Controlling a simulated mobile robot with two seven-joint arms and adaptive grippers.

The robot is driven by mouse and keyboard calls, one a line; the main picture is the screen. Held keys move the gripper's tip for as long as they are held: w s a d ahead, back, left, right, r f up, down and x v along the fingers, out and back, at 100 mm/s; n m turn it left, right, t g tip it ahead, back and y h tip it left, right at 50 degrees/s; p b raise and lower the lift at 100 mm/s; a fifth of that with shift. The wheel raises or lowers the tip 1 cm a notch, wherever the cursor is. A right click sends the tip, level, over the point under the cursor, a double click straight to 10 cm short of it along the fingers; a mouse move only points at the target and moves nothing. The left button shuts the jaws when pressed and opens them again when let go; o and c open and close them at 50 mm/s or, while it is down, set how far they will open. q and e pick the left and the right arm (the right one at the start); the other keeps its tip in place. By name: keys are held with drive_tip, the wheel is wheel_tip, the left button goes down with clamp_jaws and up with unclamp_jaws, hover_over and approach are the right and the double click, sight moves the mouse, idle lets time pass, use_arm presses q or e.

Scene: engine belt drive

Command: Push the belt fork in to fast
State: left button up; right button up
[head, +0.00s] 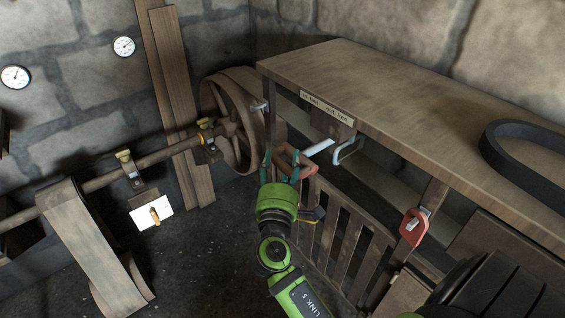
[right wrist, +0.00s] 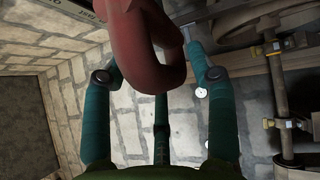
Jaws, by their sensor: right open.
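A red-brown loop handle (head: 290,157), which looks like the handle of the belt fork, sticks out below the front edge of the wooden bench. A pale rod (head: 319,147) shows just beside it. A label (head: 327,107) above seems to read "in fast, out free". My right gripper (head: 282,168) is open with its teal fingers around the loop. In the right wrist view the loop (right wrist: 160,75) lies between the spread fingers; I cannot tell whether they touch it. The fork's far end is hidden. My left gripper is not in view.
A wooden pulley wheel (head: 221,124) on a long shaft (head: 85,184) stands at the left. A black belt (head: 505,165) lies on the bench top (head: 400,90).

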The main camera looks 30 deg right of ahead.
clamp_jaws()
drive_tip(key=d, duration=0.4)
drive_tip(key=shift+w+d+r+p, duration=0.1)
drive_tip(key=shift+d+p, duration=0.2)
drive_tip(key=shift+c, duration=1.7)
unclamp_jaws()
drive_tip(key=shift+d, duration=0.1)
drive_tip(key=o, duration=0.3)
drive_tip(key=shift+o, duration=0.2)
drive_tip(key=shift+w+d, duration=0.1)
